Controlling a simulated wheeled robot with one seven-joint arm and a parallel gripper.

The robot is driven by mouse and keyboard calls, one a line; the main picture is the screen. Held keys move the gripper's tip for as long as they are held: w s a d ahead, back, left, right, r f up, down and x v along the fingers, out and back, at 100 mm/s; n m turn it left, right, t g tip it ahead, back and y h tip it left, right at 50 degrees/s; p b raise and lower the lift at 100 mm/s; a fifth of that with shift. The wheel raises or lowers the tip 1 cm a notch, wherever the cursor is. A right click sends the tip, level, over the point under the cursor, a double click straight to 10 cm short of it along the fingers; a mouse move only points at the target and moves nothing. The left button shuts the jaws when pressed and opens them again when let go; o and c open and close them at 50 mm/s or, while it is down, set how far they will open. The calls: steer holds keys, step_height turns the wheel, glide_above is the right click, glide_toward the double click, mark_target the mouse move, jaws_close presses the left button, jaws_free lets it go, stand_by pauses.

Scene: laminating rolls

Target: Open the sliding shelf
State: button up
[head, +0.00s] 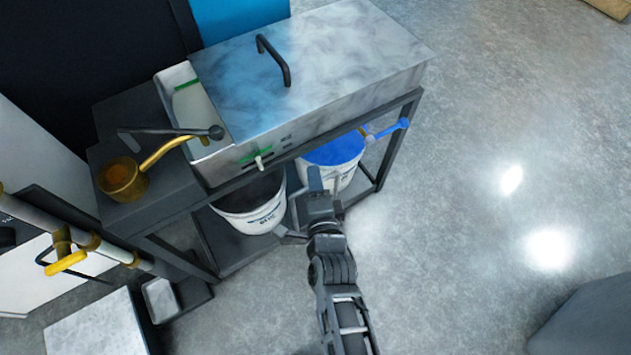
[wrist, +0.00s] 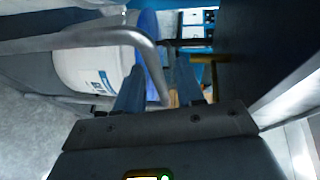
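The sliding shelf (head: 228,248) is the dark low board under the metal-topped bench, with two white buckets on it. A grey bar handle (head: 291,236) shows at its front edge, partly hidden by my arm. My gripper (head: 326,186) is beside the shelf front, in front of the buckets. In the wrist view the curved grey handle (wrist: 150,50) comes down between the two fingers of my gripper (wrist: 160,92). The fingers are apart, with gaps beside the bar. Whether either touches it, I cannot tell.
The dark-filled bucket (head: 258,208) and the blue-filled bucket (head: 338,158) stand on the shelf. The metal lid (head: 320,65) with a black handle covers the sink above. A brass pot (head: 122,180) sits at the left. The floor to the right is free.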

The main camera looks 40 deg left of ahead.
steer(key=shift+c, duration=0.5)
jaws_close()
